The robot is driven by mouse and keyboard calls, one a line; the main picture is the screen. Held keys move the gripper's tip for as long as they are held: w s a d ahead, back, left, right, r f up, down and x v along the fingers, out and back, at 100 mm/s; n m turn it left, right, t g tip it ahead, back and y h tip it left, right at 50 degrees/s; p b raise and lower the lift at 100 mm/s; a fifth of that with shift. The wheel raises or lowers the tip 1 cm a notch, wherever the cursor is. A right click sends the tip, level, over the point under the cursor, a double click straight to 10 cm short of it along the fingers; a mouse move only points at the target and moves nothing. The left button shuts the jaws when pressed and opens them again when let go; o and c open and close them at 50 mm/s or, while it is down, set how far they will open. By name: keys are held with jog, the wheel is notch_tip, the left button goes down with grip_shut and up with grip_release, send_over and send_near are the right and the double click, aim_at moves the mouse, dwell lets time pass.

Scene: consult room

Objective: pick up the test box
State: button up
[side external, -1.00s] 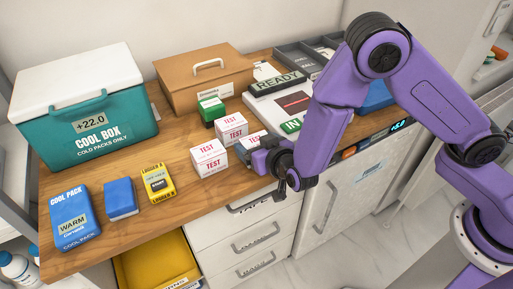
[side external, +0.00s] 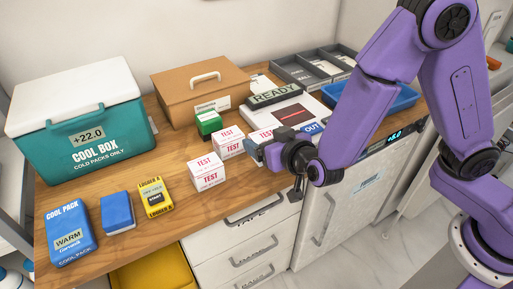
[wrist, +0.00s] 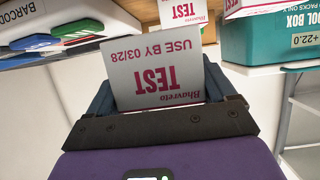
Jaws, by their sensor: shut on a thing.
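My gripper (side external: 264,152) is shut on a white test box (side external: 262,134) with pink lettering, at the counter's front edge. The wrist view shows this box (wrist: 155,75) between the two fingers, its printed face upside down. In the side view it appears raised beside another test box (side external: 229,142); my gripper hides its lower part. A third test box (side external: 207,172) stands closer to the front left. In the wrist view one more test box face (wrist: 183,12) shows beyond the held one.
A reader marked READY (side external: 275,95) lies behind my gripper, with a blue tray (side external: 395,100) to its right. A green box (side external: 208,122), a yellow logger (side external: 155,197), a cool pack (side external: 70,233) and a teal cool box (side external: 85,130) stand left. Drawers (side external: 240,235) are below.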

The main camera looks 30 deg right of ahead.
jog(key=shift+s+d+r, duration=2.4)
jog(key=shift+s+r, duration=0.35)
jog(key=shift+s, duration=1.55)
jog(key=w+d+r+n+y, duration=0.1)
jog(key=w+r+n+y, duration=0.15)
jog(key=w, duration=1.25)
jog(key=w+d+y, duration=0.1)
jog(key=w+d, duration=0.6)
jog(key=d, duration=0.5)
jog(key=shift+n+g, duration=0.3)
jog(key=shift+n, duration=0.15)
notch_tip(320, 180, down, 7)
jog(key=shift+w+d+f, duration=0.15)
notch_tip(320, 180, up, 9)
jog(key=shift+f+y, duration=0.1)
jog(key=shift+y, duration=0.15)
